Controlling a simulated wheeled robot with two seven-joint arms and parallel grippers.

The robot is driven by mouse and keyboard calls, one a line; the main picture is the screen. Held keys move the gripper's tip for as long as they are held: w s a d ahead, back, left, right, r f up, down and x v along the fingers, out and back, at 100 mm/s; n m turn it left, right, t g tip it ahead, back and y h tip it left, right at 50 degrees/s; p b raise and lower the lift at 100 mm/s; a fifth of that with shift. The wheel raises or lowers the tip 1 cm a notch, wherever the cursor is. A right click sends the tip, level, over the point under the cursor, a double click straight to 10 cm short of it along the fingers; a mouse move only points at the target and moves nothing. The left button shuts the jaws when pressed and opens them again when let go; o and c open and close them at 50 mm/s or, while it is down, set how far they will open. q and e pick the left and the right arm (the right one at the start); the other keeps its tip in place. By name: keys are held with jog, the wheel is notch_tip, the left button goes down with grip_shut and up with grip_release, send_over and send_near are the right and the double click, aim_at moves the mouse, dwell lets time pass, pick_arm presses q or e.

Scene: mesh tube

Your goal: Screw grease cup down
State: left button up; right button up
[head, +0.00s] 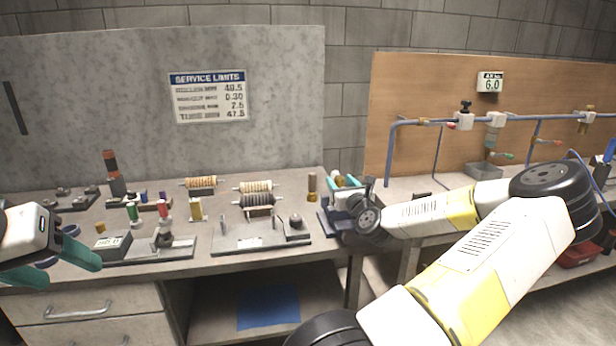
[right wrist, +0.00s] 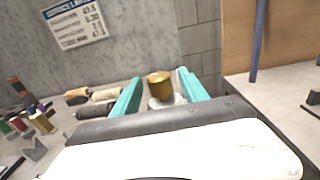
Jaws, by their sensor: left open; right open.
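A brass cylindrical cap (right wrist: 160,85), apparently the grease cup, sits on a pale round base in the right wrist view. My right gripper (right wrist: 160,76) is open, with one teal finger at each side of the cap and visible gaps between. In the head view my right gripper (head: 347,182) is over the right end of the grey bench, and its own body hides most of what is between its fingers. My left gripper (head: 62,260) is open and empty at the bench's left front.
A brown and brass cylinder (head: 312,187) stands just left of my right gripper. Rollers (head: 254,187), small fixtures and a metal plate (head: 262,240) cover the bench (head: 215,262). A service limits sign (head: 209,97) hangs behind. Blue pipes (head: 391,150) run along the wooden panel at right.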

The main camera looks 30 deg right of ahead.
aim_at(336, 177)
jog(key=shift+x, duration=2.1)
grip_shut()
